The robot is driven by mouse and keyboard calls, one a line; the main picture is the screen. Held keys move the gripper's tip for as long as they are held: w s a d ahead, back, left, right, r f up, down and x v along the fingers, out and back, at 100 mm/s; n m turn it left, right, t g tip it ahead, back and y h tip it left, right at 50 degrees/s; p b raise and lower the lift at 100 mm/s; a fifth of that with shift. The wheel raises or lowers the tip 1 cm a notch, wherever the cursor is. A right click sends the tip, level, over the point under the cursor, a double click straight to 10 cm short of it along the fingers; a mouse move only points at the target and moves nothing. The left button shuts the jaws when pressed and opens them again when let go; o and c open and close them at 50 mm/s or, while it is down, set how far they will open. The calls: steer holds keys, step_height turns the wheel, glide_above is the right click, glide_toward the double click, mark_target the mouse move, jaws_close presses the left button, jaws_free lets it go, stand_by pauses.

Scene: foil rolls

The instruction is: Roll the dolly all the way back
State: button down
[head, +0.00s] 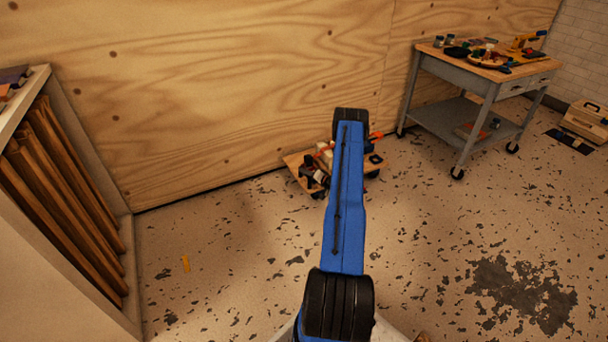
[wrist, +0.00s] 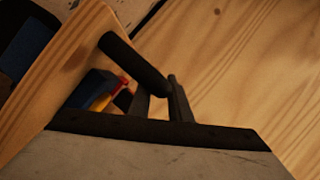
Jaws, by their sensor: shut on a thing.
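The dolly (head: 291,160) is a low wooden platform on dark wheels, loaded with bottles and tools. In the head view it stands on the floor close to the plywood wall, its middle hidden by my blue arm. In the wrist view its wooden board (wrist: 62,75) runs along the left, with a blue, red and yellow item beside it. My gripper (wrist: 165,93) is shut on a dark round bar (wrist: 128,58), which looks like the dolly's handle. In the head view my gripper is hidden behind the arm.
The plywood wall (head: 220,85) rises right behind the dolly. A wheeled workbench (head: 440,66) with tools stands to the right, and a toolbox (head: 586,120) beyond it. A shelf unit with wooden boards (head: 65,200) is at the left. The speckled floor in front is mostly clear.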

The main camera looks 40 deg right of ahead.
steer(key=shift+s+d+f, duration=0.1)
steer(key=shift+s+f, duration=0.05)
steer(key=shift+f, duration=0.05)
steer(key=c, duration=1.6)
jaws_free()
steer(key=shift+c, duration=0.2)
steer(key=shift+d+r, duration=0.1)
steer(key=v, duration=1.7)
steer(key=shift+s, duration=0.15)
